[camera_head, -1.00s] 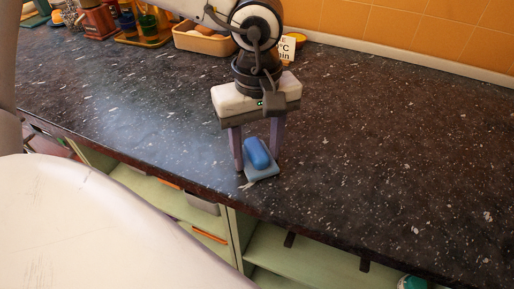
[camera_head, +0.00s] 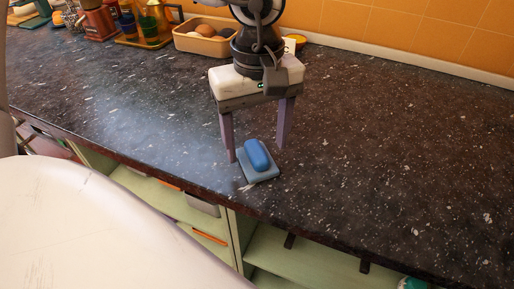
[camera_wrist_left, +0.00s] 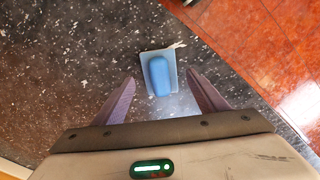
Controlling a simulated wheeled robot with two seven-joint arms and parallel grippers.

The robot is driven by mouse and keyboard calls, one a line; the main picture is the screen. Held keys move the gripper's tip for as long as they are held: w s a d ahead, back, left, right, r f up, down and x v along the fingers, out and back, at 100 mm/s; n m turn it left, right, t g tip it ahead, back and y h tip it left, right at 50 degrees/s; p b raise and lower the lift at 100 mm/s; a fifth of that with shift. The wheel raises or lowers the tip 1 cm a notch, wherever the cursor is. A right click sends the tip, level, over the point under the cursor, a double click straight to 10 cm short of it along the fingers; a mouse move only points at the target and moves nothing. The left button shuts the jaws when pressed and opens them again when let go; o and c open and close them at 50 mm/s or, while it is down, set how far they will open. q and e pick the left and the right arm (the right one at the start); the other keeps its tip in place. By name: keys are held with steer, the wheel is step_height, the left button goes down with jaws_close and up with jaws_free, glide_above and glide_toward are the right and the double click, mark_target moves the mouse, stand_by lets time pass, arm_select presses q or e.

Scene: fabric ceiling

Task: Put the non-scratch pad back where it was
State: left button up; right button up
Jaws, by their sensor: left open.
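The non-scratch pad (camera_head: 257,155) is a blue rounded piece on a flat blue-grey base (camera_head: 262,178). It lies on the dark speckled counter close to the front edge. It also shows in the left wrist view (camera_wrist_left: 159,75), ahead of the fingertips. My left gripper (camera_head: 256,155) is open, with one finger on each side just behind the pad and apart from it. In the left wrist view the open fingers (camera_wrist_left: 161,88) have nothing between their tips but the near end of the pad. My right gripper is not in view.
The dark counter (camera_head: 390,150) is clear to the right. A tan bin (camera_head: 203,42) with round items stands at the back, with jars and a wooden tray (camera_head: 145,42) to its left. Green shelves (camera_head: 300,255) lie open below the front edge.

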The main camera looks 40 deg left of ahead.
mark_target(257, 151)
arm_select(q)
step_height(257, 151, up, 9)
steer(key=shift+f, duration=0.15)
stand_by(0.6)
